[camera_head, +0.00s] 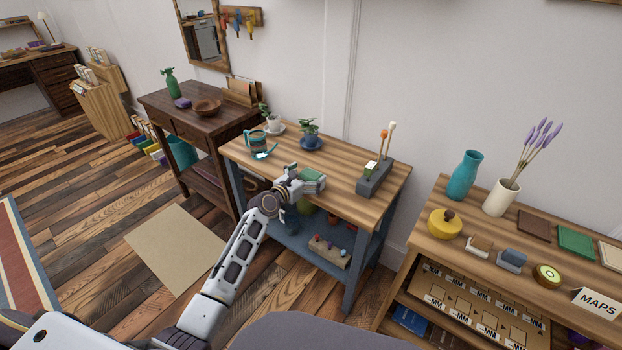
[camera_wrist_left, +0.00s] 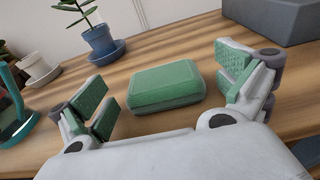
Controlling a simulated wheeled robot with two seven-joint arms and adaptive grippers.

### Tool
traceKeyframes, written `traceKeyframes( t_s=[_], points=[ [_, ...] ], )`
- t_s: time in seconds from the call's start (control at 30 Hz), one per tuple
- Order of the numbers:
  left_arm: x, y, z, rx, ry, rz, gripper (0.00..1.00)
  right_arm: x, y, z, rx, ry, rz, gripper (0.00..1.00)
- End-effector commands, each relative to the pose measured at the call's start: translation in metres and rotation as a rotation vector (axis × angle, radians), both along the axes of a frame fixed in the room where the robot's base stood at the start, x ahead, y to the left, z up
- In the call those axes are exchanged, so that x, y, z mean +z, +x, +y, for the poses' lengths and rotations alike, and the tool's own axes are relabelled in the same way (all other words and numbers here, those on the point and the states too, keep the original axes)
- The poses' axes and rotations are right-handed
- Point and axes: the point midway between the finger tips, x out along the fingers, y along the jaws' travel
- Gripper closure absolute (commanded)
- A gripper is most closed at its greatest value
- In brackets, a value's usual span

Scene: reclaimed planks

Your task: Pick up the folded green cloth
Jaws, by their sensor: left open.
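The folded green cloth (camera_wrist_left: 166,86) lies on the wooden tabletop in the left wrist view, a rounded, block-like bundle with a seam line around its side. In the head view the cloth (camera_head: 311,174) is partly hidden by my left gripper (camera_head: 303,179), at the front of the small table. My left gripper is open, with green-padded fingers. In the wrist view one finger is to the left of the cloth and one to the right, with gaps on both sides; nothing is held. My right gripper is not in view.
On the same table (camera_head: 352,205) stand a teal glass pot (camera_head: 259,146), a plant in a blue pot (camera_head: 310,137), a plant in a white pot (camera_head: 273,123) and a grey block holder (camera_head: 375,179). A shelf unit with a yellow pot (camera_head: 444,224) stands to the right.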

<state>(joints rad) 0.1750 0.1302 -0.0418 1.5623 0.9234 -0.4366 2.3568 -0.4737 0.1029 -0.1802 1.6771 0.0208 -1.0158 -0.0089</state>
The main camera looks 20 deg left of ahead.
Motion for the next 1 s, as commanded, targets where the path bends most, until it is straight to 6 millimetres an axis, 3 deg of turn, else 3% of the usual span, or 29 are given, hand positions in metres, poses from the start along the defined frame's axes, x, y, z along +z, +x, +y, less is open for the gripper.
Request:
traceKeyframes(
  t_s=[0.3, 0.77, 1.0],
  points=[
    [-0.003, 0.015, -0.005, 0.0, 0.0, 0.0, 0.0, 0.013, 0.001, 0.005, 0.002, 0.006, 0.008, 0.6],
    [-0.002, 0.015, -0.006, 0.0, 0.0, 0.0, 0.0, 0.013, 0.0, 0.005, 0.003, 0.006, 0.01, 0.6],
    [-0.002, 0.015, -0.006, 0.0, 0.0, 0.0, 0.3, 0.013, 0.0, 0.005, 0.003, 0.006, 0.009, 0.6]
  ],
)
